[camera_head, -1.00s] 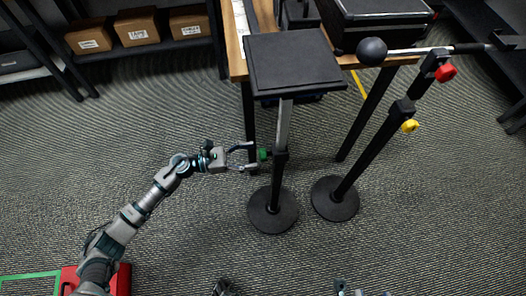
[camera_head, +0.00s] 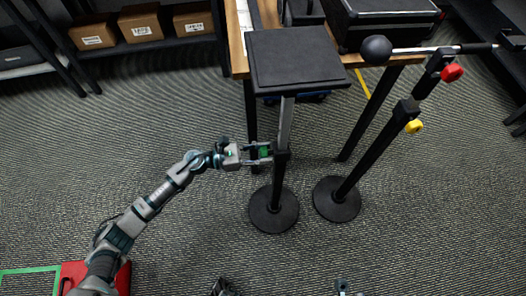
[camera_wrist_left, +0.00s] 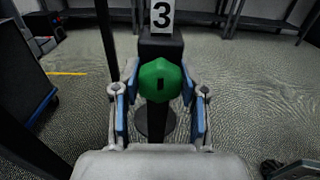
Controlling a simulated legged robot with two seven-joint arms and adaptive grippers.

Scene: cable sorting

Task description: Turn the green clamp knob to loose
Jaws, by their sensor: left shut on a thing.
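The green clamp knob (camera_head: 264,153) sits on the left side of the black collar of an upright stand (camera_head: 284,125). The knob also shows large in the left wrist view (camera_wrist_left: 160,79), with a dark slot in its face. My left gripper (camera_head: 267,152) comes in from the left and is closed around the knob, one blue-padded finger on each side. In the left wrist view the slot looks upright. A white label with a 3 (camera_wrist_left: 162,15) is above the knob.
The stand carries a flat black plate (camera_head: 295,57) and has a round base (camera_head: 273,215). A second stand to the right has a yellow knob (camera_head: 414,126), a red knob (camera_head: 452,73) and a rod with a black ball (camera_head: 376,50). A wooden table (camera_head: 237,45) stands behind.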

